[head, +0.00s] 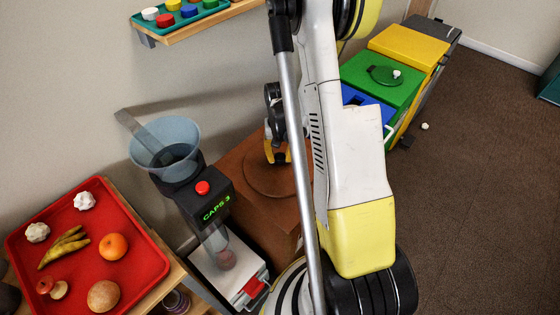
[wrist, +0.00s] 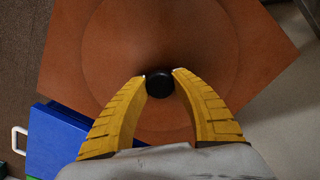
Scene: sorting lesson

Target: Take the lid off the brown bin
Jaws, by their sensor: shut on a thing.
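The brown bin (head: 233,168) stands against the wall in the middle of the head view, partly behind my arm. Its round brown lid (head: 262,186) lies at its top; I see no clear gap between them. In the wrist view the lid (wrist: 150,35) is seen from above, with the bin top (wrist: 62,62) around it and a black knob (wrist: 159,86) at its centre. My gripper (wrist: 159,76) has its yellow fingertips on both sides of the knob, shut on it. In the head view my gripper (head: 277,155) shows small above the lid.
A capsule machine (head: 205,200) and a red tray (head: 75,215) of items are at left. Open floor (head: 480,180) lies right.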

